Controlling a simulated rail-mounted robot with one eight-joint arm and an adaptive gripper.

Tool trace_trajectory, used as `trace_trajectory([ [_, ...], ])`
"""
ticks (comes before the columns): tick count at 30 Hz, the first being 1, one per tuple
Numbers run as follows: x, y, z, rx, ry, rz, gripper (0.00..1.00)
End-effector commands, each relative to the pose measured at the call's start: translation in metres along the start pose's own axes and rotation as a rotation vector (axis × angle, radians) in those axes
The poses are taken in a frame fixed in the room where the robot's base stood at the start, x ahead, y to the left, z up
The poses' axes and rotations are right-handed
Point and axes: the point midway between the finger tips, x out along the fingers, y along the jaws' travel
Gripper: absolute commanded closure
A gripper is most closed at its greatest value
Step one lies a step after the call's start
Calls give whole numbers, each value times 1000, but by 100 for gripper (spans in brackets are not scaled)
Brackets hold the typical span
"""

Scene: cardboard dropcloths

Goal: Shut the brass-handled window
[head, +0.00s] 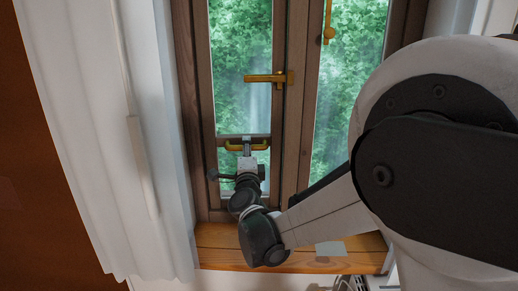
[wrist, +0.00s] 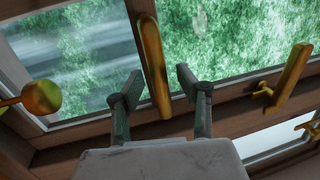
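The window has a brown wooden frame (head: 297,110) with glass panes and green foliage behind. A brass lever handle (head: 265,78) sits on its middle upright. A lower brass bar handle (head: 232,147) is at my gripper (head: 247,150). In the wrist view, my gripper (wrist: 159,82) is open, with a finger on each side of a brass bar (wrist: 150,50). Gaps show between the bar and both fingers. Another brass handle (wrist: 288,78) is to the right. I cannot tell how far the sash stands from its frame.
A white curtain (head: 85,130) hangs at the left. A wooden sill (head: 215,240) runs below the window, with a pale flat patch (head: 331,248) on it. Another brass fitting (head: 328,30) is at the upper right. A brass knob (wrist: 40,97) is left of my gripper.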

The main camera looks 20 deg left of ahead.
Motion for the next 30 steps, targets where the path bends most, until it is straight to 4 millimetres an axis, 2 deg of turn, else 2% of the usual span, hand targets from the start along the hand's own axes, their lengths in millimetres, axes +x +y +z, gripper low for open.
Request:
trace_trajectory([
  [11, 6, 0, 0, 0, 0, 0, 65],
  [19, 5, 0, 0, 0, 0, 0, 100],
  [30, 5, 0, -1, -1, 3, 0, 100],
])
